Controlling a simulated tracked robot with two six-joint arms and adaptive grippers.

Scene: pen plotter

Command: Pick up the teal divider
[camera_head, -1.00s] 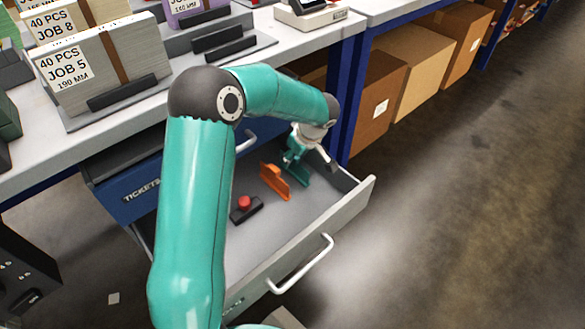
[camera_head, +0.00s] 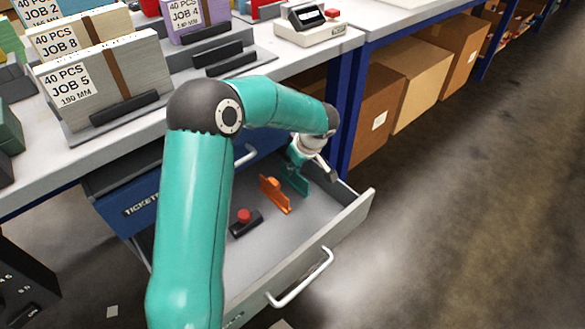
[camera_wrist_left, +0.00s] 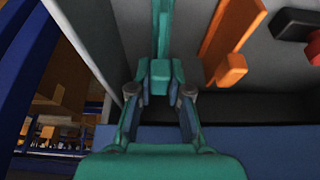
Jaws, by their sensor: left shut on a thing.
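The teal divider (camera_head: 296,181) stands in the open drawer, at its back right, partly hidden by my left gripper in the head view. It also shows in the left wrist view (camera_wrist_left: 161,32) as a thin upright plate with a block-like grip at its near end. My left gripper (camera_head: 297,163) reaches down over it from above. In the left wrist view its two fingers (camera_wrist_left: 160,82) are closed on the two sides of that grip. The divider's lower edge seems to be at or near the drawer floor; I cannot tell whether it touches. My right gripper is not in view.
An orange divider (camera_head: 274,195) stands close to the left of the teal one. A black block with a red knob (camera_head: 244,217) lies farther left. The drawer's front wall (camera_head: 345,218) and the worktop (camera_head: 245,65) bound the space. The drawer's front right floor is clear.

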